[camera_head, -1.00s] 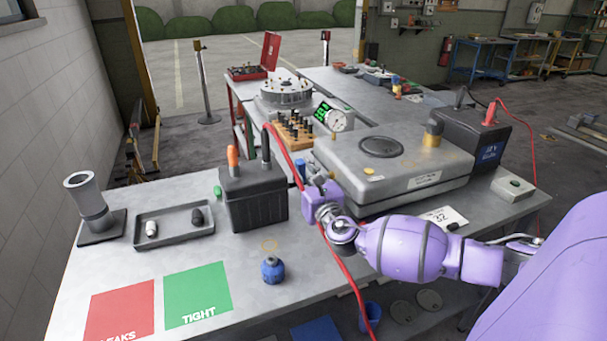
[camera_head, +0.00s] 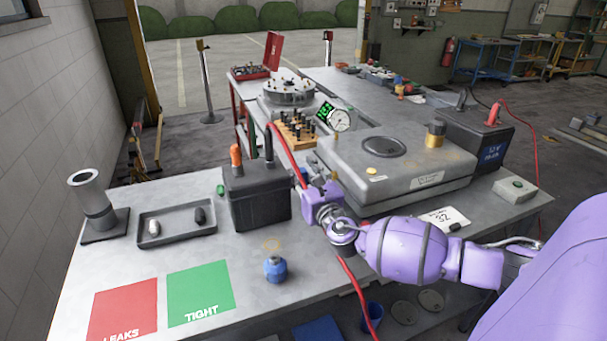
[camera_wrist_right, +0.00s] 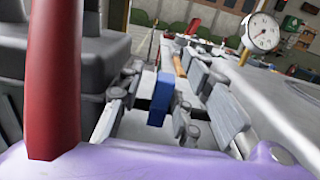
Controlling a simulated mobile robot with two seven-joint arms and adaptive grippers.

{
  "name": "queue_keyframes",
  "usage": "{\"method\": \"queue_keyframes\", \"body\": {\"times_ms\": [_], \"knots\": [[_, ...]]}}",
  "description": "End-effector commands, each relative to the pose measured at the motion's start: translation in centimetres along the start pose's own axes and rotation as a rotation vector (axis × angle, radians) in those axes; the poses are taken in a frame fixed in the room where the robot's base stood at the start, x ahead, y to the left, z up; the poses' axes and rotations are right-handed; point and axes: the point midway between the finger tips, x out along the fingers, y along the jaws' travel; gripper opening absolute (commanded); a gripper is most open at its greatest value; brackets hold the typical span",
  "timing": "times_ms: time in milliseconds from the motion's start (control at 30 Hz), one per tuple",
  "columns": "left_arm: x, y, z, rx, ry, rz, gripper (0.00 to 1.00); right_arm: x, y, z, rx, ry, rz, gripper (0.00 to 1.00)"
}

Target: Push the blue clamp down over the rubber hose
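My right gripper (camera_head: 308,187) is beside the black battery-like box, above the bench. In the right wrist view its fingers (camera_wrist_right: 163,100) close on both sides of a small blue block (camera_wrist_right: 160,98), which looks like the blue clamp. In the head view only a little blue (camera_head: 304,173) shows behind the gripper. A long red hose or cable (camera_head: 290,155) runs down past the gripper and over the bench's front edge. It also stands close at the left in the wrist view (camera_wrist_right: 54,80). I cannot tell whether it is the rubber hose. My left gripper is out of view.
The black box (camera_head: 257,198) stands left of the gripper, a large grey metal case (camera_head: 400,168) right of it. A wooden peg block (camera_head: 295,133) and dial gauge (camera_head: 340,120) are behind. The green TIGHT square (camera_head: 200,292) is bare.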

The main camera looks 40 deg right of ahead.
Motion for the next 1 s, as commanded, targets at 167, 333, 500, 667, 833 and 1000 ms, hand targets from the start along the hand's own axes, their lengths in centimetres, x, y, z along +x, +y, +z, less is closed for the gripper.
{"method": "queue_keyframes", "body": {"times_ms": [167,333,500,667,833,1000], "knots": [[0.1,0.0,0.5,0.0,-0.007,0.0,0.0,-1.1,-0.5,-3.8,0.005,0.064,-0.006,0.39],[-0.2,0.0,1.1,-0.002,-0.018,-0.001,0.0,-1.4,-0.5,-3.8,0.004,0.064,-0.005,0.39],[-0.1,0.0,0.9,-0.001,-0.014,-0.001,0.0,-3.5,-0.4,-3.3,0.004,0.057,-0.005,0.39],[-0.1,0.0,0.8,-0.001,-0.013,-0.001,0.0,-6.9,-0.1,-2.3,0.003,0.042,-0.003,0.39],[-0.1,0.0,0.6,-0.001,-0.01,-0.001,0.0,-10.1,0.2,-0.8,0.001,0.016,-0.001,0.39],[-0.1,0.0,0.5,-0.001,-0.008,-0.001,0.0,-12.1,0.3,0.1,-0.001,0.001,0.001,0.39]]}}
